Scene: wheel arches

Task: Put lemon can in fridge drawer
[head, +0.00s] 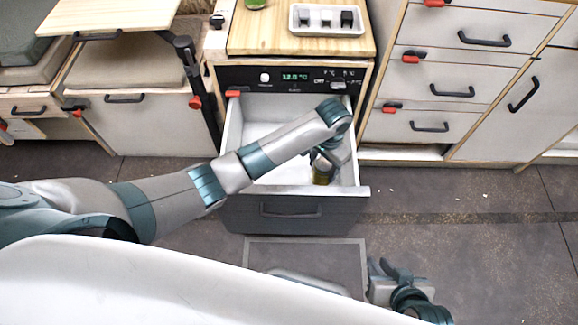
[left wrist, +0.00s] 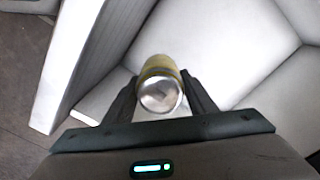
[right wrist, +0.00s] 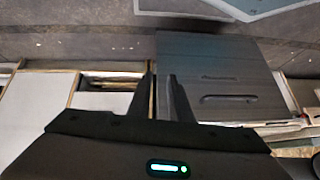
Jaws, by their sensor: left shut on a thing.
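The lemon can (head: 322,175), yellow-green with a silver end, is low inside the open fridge drawer (head: 350,190), near its front right part. My left gripper (head: 322,160) reaches down into the drawer, and my forearm covers part of it. In the left wrist view the can (left wrist: 160,88) sits between the two fingers of my left gripper (left wrist: 160,98), which are shut on it. White drawer walls (left wrist: 95,60) surround it. I cannot tell whether the can touches the drawer floor. My right gripper (head: 390,270) is outside, low in front of the drawer; its fingers (right wrist: 160,95) look shut and empty.
The fridge panel (head: 290,78) with its display is above the drawer. A wooden counter (head: 265,40) holds a white tray (head: 326,30) and a green item (head: 255,4). Closed cabinets (head: 445,90) stand at the right.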

